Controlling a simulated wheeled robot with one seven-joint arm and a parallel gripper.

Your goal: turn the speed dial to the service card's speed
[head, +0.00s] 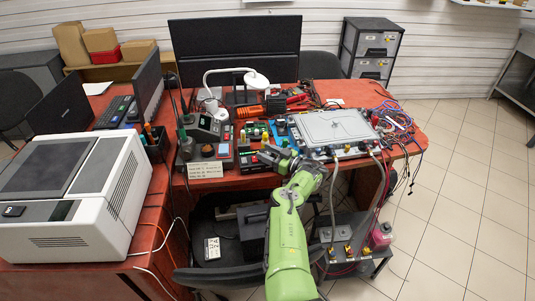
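A small pale card with lines of dark print (206,170) stands at the table's front edge; the print is too small to read. My gripper (268,156), at the end of my green arm, is over the front of the table, to the right of the card and box. It is small and dark against the equipment, so its opening and any contact are unclear.
A grey metal plate unit (335,127) with hoses at its front lies right of my gripper. Tangled cables (397,125) hang over the table's right end. A white lamp (256,79) stands behind. A low stand with valves and a pink container (381,235) is below.

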